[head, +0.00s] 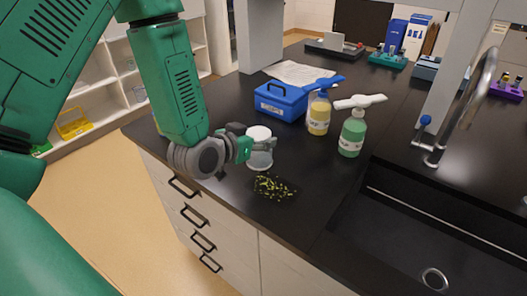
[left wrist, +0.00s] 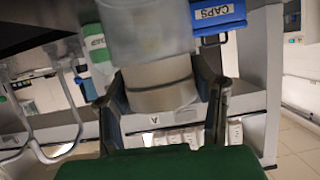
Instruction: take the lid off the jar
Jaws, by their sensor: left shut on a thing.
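The jar (head: 261,160) is a clear, translucent vessel standing on the dark counter, with a white lid (head: 258,132) at its top. My left gripper (head: 256,146) reaches it from the left, fingers around the lid's level and shut on the lid. In the left wrist view the white lid (left wrist: 160,95) sits between the two fingers (left wrist: 166,112), with the translucent jar body (left wrist: 148,30) beyond it at the top. I cannot tell whether the lid still rests on the rim. My right gripper is not in view.
A blue caps box (head: 282,101) stands behind the jar. Yellow (head: 318,117) and green (head: 352,135) spray bottles stand to its right. A dark, yellow-speckled patch (head: 272,187) lies in front. The sink (head: 430,240) and tap (head: 478,90) are at the right.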

